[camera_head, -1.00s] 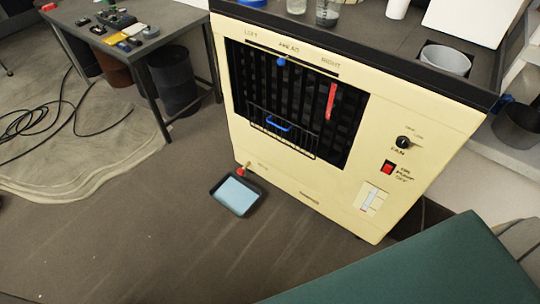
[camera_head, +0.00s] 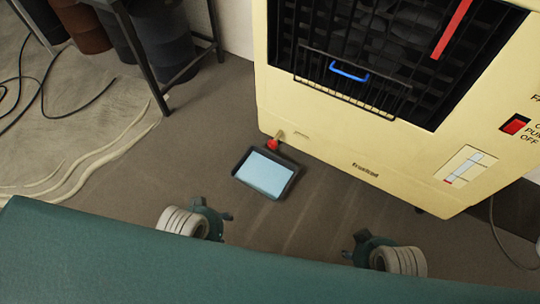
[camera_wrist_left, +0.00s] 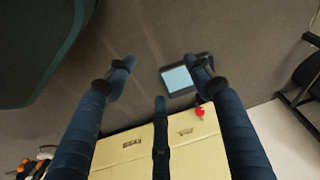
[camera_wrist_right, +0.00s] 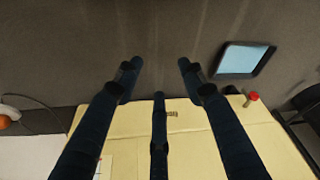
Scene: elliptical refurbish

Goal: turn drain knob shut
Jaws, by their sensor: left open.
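The small red drain knob (camera_head: 272,144) sits on a brass-coloured spout low on the cream cabinet (camera_head: 330,165), just above the back edge of a dark tray (camera_head: 240,180) with a pale blue inside. My left gripper (camera_head: 214,214) is in front of the tray, apart from the knob. In the left wrist view its fingers (camera_wrist_left: 160,75) are spread and empty, and the knob (camera_wrist_left: 199,112) shows beside the right finger. My right gripper (camera_head: 360,248) is farther right, also spread and empty in its wrist view (camera_wrist_right: 158,75); the knob (camera_wrist_right: 253,97) shows at right there.
The cabinet front has a dark grille with a blue handle (camera_head: 349,71) and a red strip (camera_head: 452,28). A red switch (camera_head: 515,124) is at right. A table leg (camera_head: 140,60) and dark bins stand at the left. The floor around the tray is clear.

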